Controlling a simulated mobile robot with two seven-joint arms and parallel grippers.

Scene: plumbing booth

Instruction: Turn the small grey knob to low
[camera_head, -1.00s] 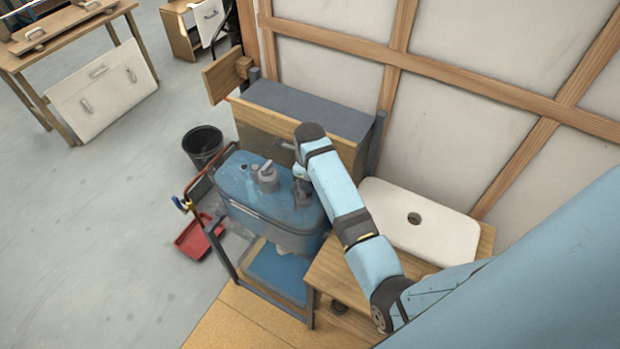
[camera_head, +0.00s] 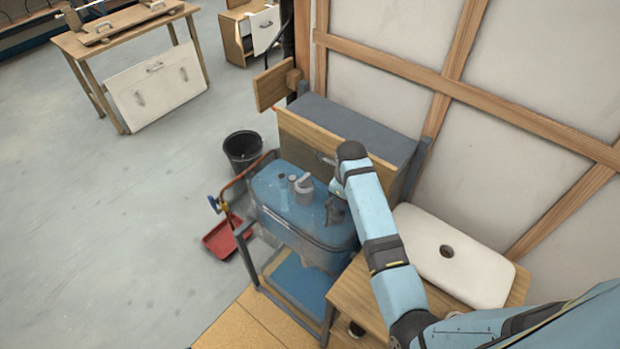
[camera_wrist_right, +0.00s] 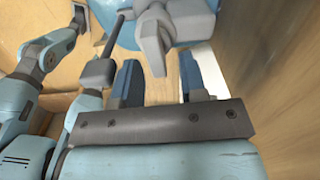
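A blue tank-like unit (camera_head: 270,200) stands in a dark frame against the booth wall. A grey fitting (camera_head: 304,188) with a short lever rises from its top. I cannot tell for sure which part is the small grey knob. My right gripper (camera_head: 337,208) points down over the right part of the blue top, right of the fitting. In the right wrist view its two blue-grey fingers (camera_wrist_right: 160,82) are apart, and a tapered grey piece (camera_wrist_right: 152,45) shows in the gap between or just beyond them. Contact cannot be told.
A wooden box with a grey top (camera_head: 355,128) stands behind the blue unit. A black bucket (camera_head: 242,150) and red dustpan (camera_head: 222,240) are on the floor left. Open floor lies further left.

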